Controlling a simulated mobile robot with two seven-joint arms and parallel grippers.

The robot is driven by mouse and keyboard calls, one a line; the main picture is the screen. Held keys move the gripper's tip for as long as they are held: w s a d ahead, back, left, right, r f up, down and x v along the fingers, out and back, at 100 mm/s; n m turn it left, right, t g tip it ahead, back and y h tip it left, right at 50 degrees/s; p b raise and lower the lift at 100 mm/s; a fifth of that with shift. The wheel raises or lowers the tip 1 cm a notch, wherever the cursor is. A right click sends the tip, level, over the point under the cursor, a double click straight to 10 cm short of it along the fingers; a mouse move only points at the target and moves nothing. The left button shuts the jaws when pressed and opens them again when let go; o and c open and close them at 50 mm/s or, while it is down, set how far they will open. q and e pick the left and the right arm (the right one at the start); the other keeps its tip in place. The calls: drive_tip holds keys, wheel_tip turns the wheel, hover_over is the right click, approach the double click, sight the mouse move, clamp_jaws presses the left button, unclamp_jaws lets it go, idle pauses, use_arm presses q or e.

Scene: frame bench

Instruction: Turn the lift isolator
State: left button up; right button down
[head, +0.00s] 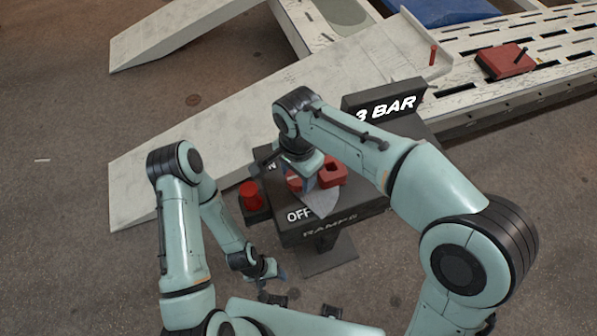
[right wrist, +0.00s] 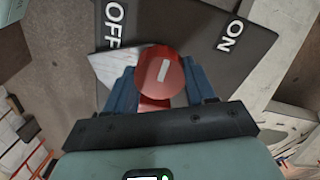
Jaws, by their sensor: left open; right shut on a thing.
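The lift isolator is a dark box (head: 330,222) on a post, marked OFF, with RAMPS on its front edge. Its round red knob (right wrist: 160,74) has a white bar. In the right wrist view, the bar runs nearly up and down, between OFF at the left and ON at the right. My right gripper (head: 305,182) is shut on the knob from above; its blue fingers (right wrist: 160,88) lie on both sides. In the head view it partly hides the knob. My left gripper (head: 266,270) is open and empty, low and left of the box, apart from it.
A red button (head: 250,195) sits on the box's left side. A red piece with a dark hole (head: 331,173) is on the box beside my right gripper. A 3 BAR sign (head: 385,106) stands behind. Pale ramps (head: 160,165) lie behind and left; open floor (head: 60,260) is at left.

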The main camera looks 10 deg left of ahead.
drive_tip(key=c, duration=0.7)
unclamp_jaws()
drive_tip(key=shift+o, duration=0.2)
drive_tip(key=shift+r, duration=0.1)
use_arm(q)
drive_tip(key=w+r+p, duration=0.2)
drive_tip(key=r, duration=0.1)
drive_tip(key=shift+w, duration=0.4)
use_arm(e)
wheel_tip(320, 180, up, 13)
